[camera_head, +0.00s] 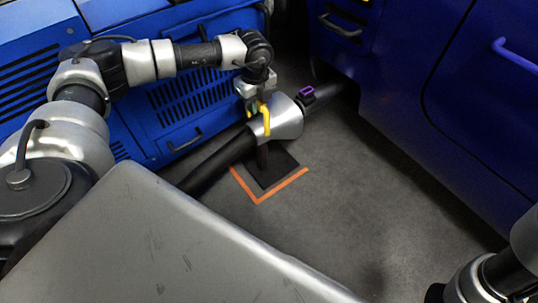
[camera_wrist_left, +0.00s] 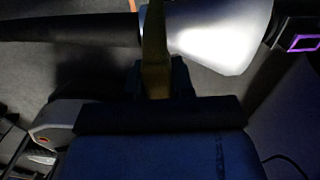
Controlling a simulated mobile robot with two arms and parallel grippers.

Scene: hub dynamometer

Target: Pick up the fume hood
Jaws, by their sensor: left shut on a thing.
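The fume hood (camera_head: 287,117) is a silver cone on a thick black hose, with a yellow handle (camera_head: 266,118). It is over the floor in the middle of the head view. My left gripper (camera_head: 262,102) is shut on the yellow handle from above. In the left wrist view the silver cone (camera_wrist_left: 222,32) fills the top right, and the yellow handle (camera_wrist_left: 155,55) runs down between the dark fingers (camera_wrist_left: 158,82). Part of my right arm shows at the lower right of the head view; its gripper does not show.
A black base plate (camera_head: 272,172) lies under the hood beside an orange corner marking (camera_head: 262,198) on the floor. A blue cabinet (camera_head: 180,105) stands behind on the left. A blue vehicle body (camera_head: 400,70) is on the right. Grey floor (camera_head: 370,220) between is clear.

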